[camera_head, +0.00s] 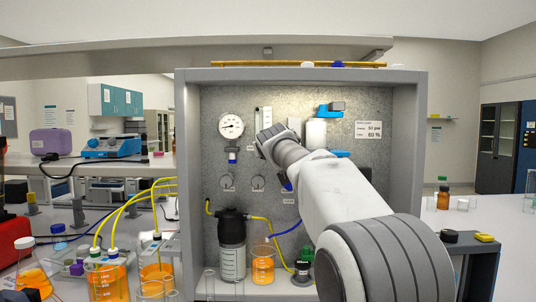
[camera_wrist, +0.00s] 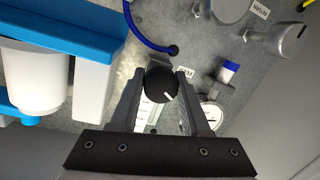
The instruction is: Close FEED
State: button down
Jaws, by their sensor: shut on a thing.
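A round black knob (camera_wrist: 161,84) with a white pointer mark sits between my gripper's fingertips (camera_wrist: 160,82) in the wrist view. The mark points down and to the right there. A small upside-down label reading FEED (camera_wrist: 187,73) is on the panel beside it. My gripper is shut on the knob. In the head view my arm reaches up to the grey panel (camera_head: 215,105) from the lower right. It hides the knob and the fingertips.
A pressure gauge (camera_head: 231,126) is left of my arm, and a white cartridge (camera_head: 316,133) with blue fittings is to its right. A black-topped filter bottle (camera_head: 232,245) and a beaker of orange liquid (camera_head: 263,265) stand below. Yellow tubes (camera_head: 133,203) run on the left.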

jog(key=m+b, duration=0.1)
jog(key=m, duration=0.2)
jog(key=m+y+b, duration=0.1)
jog(key=m, duration=0.1)
jog(key=shift+f+m+b, duration=0.2)
jog(key=shift+m+b, duration=0.2)
jog(key=m+t+b, duration=0.1)
jog(key=m, duration=0.4)
jog(key=shift+r, duration=0.2)
jog(key=shift+c, duration=2)
grip_release()
jog(key=shift+s+b, duration=0.1)
jog(key=shift+b, duration=0.2)
jog(key=s+d+b, duration=0.2)
jog(key=s+b, duration=0.6)
jog(key=s, duration=0.9)
jog(key=shift+d+b, duration=0.3)
jog(key=shift+d, duration=0.05)
